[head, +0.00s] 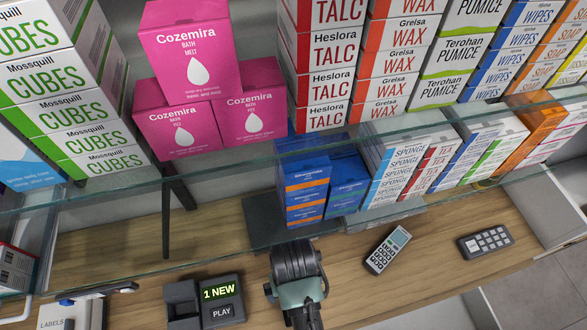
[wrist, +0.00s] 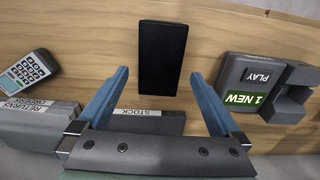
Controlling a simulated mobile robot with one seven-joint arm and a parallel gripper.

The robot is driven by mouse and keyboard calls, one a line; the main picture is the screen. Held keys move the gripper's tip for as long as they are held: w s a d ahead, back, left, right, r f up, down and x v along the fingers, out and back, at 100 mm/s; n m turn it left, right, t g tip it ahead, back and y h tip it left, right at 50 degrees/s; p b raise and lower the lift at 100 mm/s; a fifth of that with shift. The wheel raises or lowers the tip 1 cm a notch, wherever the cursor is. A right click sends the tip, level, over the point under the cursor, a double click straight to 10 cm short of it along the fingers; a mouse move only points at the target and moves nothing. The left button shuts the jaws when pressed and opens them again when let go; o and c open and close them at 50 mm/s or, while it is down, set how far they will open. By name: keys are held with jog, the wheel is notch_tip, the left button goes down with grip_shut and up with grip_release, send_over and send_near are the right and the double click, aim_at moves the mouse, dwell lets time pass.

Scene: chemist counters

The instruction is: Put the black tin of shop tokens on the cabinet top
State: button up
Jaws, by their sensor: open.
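The black tin (wrist: 163,57) lies on the wooden counter in the wrist view, a plain dark oblong with no readable label. My gripper (wrist: 160,74) is open, its two blue fingers to the left and right of the tin's near half in the picture. Nothing is held. I cannot tell how far above the tin the fingertips are. In the head view my gripper (head: 298,268) hangs over the counter in front of the glass shelf, and I cannot make out the tin there; my arm probably covers it. I cannot identify the cabinet top for certain.
A calculator (wrist: 28,70) and an answering machine (wrist: 250,85) flank the tin. Binders marked STOCK (wrist: 150,122) and RETURNS ORDERS (wrist: 35,120) lie close to my fingers. A glass shelf (head: 120,185) with boxes overhangs the counter. A keypad device (head: 485,242) is at the right.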

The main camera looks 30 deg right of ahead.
notch_tip(320, 180, up, 6)
jog(key=shift+f, duration=0.15)
dwell(0.6)
